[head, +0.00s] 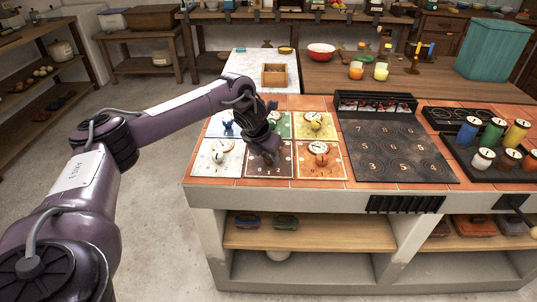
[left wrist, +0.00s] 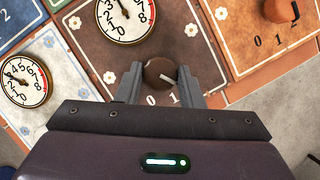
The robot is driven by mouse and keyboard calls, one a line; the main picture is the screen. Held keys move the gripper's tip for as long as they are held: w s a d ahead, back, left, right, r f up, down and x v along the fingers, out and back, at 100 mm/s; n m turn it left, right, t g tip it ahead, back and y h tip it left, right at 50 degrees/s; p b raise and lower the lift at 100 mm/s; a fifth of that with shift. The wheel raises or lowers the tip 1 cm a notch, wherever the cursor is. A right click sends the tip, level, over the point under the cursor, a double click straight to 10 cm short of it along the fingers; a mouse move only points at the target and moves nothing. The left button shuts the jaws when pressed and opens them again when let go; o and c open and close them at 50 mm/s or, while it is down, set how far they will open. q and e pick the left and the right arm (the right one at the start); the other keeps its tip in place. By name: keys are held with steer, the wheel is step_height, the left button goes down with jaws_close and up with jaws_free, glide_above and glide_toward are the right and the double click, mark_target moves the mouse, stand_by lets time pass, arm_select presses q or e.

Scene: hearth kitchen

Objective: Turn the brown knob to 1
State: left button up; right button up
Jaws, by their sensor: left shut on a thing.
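The brown knob (left wrist: 158,72) is a round brown knob with a pale pointer stripe on its lower right side, in the left wrist view. It sits on a dark brown tile (left wrist: 100,58), which shows in the head view too (head: 286,166). Below the knob are the marks 0 and 1; the pointer slants to the lower right, roughly past the 1. In the head view my left gripper (head: 267,154) hides the knob. My right gripper is out of view.
Neighbouring tiles with dials and knobs lie close: a pale one (head: 227,170) on the left and an orange one (head: 333,170) on the right. A dark hob board (head: 400,160) and coloured jars (head: 490,133) stand further right. A wooden box (head: 275,84) is behind.

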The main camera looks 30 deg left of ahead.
arm_select(q)
steer(key=m+h, duration=0.1)
steer(key=m, duration=0.3)
steer(key=shift+a+h, duration=0.1)
steer(key=shift+h, duration=0.2)
steer(key=shift+w+m+g+h, duration=0.1)
steer(key=shift+m+g+h, duration=0.3)
steer(key=shift+m, duration=0.7)
steer(key=shift+a, duration=0.1)
steer(key=o, duration=1)
steer(key=v, duration=0.7)
steer(key=shift+r+b, duration=0.3)
steer(key=shift+r, duration=0.1)
